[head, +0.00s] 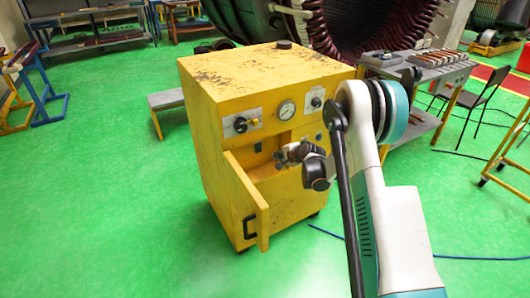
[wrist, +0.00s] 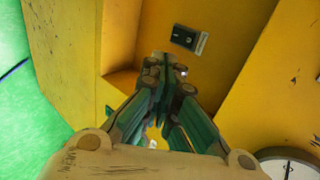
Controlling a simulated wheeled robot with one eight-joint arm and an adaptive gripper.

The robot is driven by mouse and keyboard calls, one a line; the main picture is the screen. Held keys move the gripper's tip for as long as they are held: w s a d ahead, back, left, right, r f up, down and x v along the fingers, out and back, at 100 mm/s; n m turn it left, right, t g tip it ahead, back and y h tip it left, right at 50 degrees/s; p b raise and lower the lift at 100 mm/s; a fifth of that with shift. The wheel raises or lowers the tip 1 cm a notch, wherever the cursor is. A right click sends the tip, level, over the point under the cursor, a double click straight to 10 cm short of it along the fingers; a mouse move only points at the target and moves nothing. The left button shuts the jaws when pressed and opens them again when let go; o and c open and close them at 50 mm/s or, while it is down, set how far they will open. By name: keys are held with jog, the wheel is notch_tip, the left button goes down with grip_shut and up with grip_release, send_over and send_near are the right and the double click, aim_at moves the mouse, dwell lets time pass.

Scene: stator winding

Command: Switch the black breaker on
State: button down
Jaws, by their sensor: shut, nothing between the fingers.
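In the wrist view, the black breaker (wrist: 184,37) is a small dark block with a light label plate beside it, on a yellow panel inside the cabinet. My gripper (wrist: 163,62) is shut and empty. Its fingertips appear just below and left of the breaker in that view; I cannot tell whether they touch it. In the head view, my gripper (head: 283,157) is at the open front compartment of the yellow cabinet (head: 270,72), and my arm and gripper hide part of the compartment.
The cabinet door (head: 252,205) stands open at the lower front, left of my gripper. A pressure gauge (head: 286,110) and knobs sit above the compartment; the gauge also shows in the wrist view (wrist: 288,166). Green floor (head: 110,200) is clear to the left. A grey workbench (head: 420,72) stands right.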

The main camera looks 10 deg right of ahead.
jog(key=b, duration=0.5)
send_near(262, 151)
jog(key=w+a+f, duration=0.1)
jog(key=w+f, duration=0.2)
jog(key=f, duration=0.1)
jog(key=shift+w+a+f, duration=0.1)
jog(key=shift+w+a, duration=0.1)
jog(key=shift+w, duration=0.25)
jog(key=shift+w+a, duration=0.2)
jog(key=shift+w, duration=0.25)
jog(key=shift+w+a+f, duration=0.1)
jog(key=shift+w+f, duration=0.1)
jog(key=shift+w, duration=0.15)
jog(key=shift+r, duration=0.1)
